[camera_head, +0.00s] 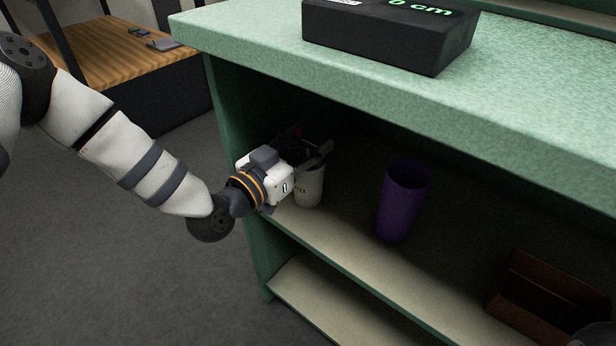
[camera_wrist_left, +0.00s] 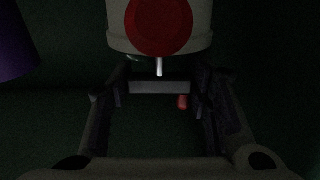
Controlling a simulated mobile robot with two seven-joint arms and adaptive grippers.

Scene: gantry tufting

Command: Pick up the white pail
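In the left wrist view a white body with a red disc, which looks like the pail (camera_wrist_left: 118,28), is at the top, beyond the fingers. There my left gripper (camera_wrist_left: 160,100) has its two fingers well apart, with nothing seen gripped between them. Whether a finger touches the pail is too dark to tell. My right gripper is not seen.
A purple cup (camera_head: 403,200) stands right of the pail and shows at the wrist view's left edge (camera_wrist_left: 14,45). A brown open box (camera_head: 545,300) is farther right. The green top (camera_head: 260,40) overhangs the shelf and carries a black box (camera_head: 385,38).

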